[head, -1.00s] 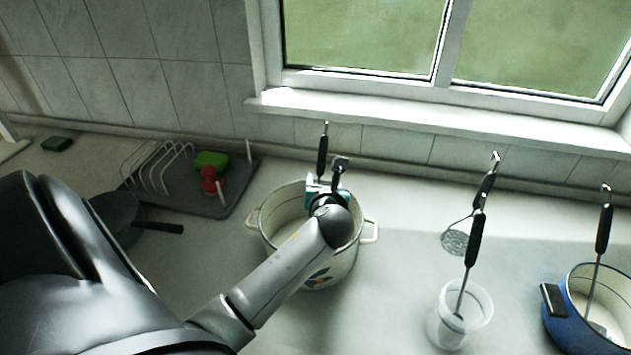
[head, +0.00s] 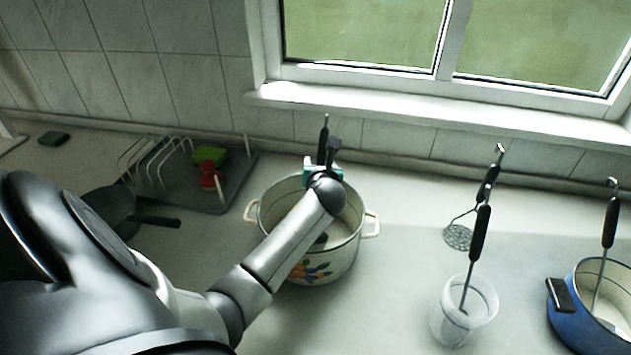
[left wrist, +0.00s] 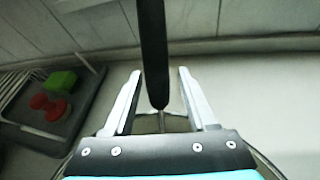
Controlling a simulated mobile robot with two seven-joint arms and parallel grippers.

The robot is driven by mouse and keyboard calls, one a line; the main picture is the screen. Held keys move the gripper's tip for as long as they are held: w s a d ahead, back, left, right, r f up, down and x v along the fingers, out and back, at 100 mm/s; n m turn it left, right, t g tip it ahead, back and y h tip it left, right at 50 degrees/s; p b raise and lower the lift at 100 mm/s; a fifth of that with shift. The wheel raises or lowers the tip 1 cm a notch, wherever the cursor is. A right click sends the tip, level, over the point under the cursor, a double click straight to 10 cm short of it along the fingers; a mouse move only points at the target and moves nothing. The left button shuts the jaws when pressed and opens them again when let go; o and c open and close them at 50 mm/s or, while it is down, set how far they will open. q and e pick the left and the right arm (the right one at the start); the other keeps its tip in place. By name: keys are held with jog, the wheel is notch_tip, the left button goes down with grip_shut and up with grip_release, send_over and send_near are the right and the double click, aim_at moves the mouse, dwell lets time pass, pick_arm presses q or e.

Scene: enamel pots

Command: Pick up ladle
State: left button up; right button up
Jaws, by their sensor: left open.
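A utensil with a long black handle (head: 323,142), apparently the ladle, stands in a cream enamel pot (head: 331,262) with a flower pattern. Its lower end is hidden by my arm and the pot. My left gripper (head: 322,168) is above the back of the pot, close to the handle. In the left wrist view my left gripper (left wrist: 159,73) is open, with one finger on each side of the black handle (left wrist: 153,50). The fingers look apart from the handle. My right gripper is not in view.
A clear cup (head: 447,322) and a blue pot (head: 572,325) on the right each hold a black-handled utensil. A masher (head: 458,236) stands near the wall. A dish rack (head: 229,190) and a dark pan (head: 108,206) are on the left.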

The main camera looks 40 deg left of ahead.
pick_arm(q)
grip_shut()
dwell(0.4)
jog(key=shift+r, duration=0.1)
